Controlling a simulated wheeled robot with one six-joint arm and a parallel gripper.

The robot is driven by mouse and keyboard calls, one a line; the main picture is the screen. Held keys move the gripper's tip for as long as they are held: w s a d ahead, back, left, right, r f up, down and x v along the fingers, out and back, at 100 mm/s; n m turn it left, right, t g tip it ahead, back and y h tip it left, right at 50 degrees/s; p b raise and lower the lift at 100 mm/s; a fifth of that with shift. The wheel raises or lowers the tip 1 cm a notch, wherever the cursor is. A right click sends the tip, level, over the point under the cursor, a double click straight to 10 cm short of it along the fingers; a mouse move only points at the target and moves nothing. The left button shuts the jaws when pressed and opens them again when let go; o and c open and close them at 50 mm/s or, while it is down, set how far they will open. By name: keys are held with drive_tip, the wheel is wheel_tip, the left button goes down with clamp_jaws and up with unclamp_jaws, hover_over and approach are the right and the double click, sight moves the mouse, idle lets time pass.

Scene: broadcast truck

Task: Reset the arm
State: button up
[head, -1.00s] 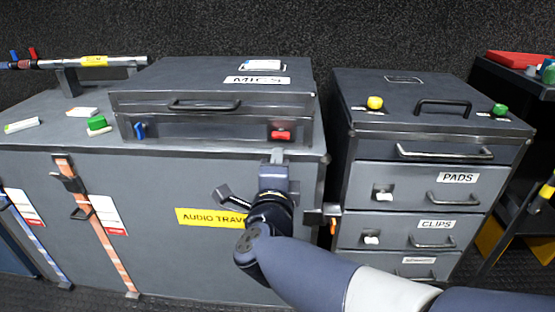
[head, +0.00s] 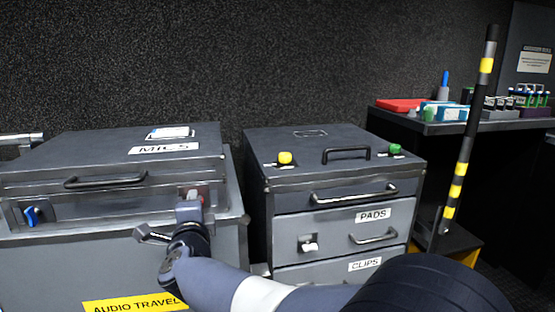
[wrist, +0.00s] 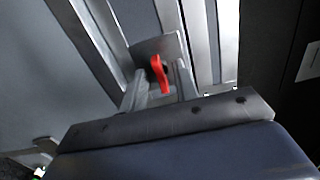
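My gripper (head: 189,200) is in front of the MICS case (head: 120,178), near its front right corner. The red latch (head: 203,196) of the case is mostly hidden behind it in the head view. In the wrist view, my gripper's two fingers (wrist: 160,88) are apart, with the red latch (wrist: 159,72) showing in the space between them. I cannot tell whether the fingers touch the latch or its plate. Nothing else is between the fingers.
The grey drawer cabinet (head: 335,200) stands right of the case. A black and yellow striped pole (head: 470,125) rises before the dark shelf (head: 430,127) with small items. A blue latch (head: 36,215) is at the case's left. The yellow AUDIO TRAVEL label (head: 135,304) is below.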

drive_tip(key=shift+w, duration=0.15)
idle(0.3)
drive_tip(key=p+v, duration=0.3)
drive_tip(key=v, duration=0.7)
drive_tip(key=w+a+n+p, duration=0.2)
drive_tip(key=w+n+p, duration=0.3)
drive_tip(key=w+n, duration=0.4)
drive_tip(key=shift+w+a+n, duration=0.3)
drive_tip(key=shift+w+n, duration=0.05)
drive_tip(key=shift+n, duration=0.45)
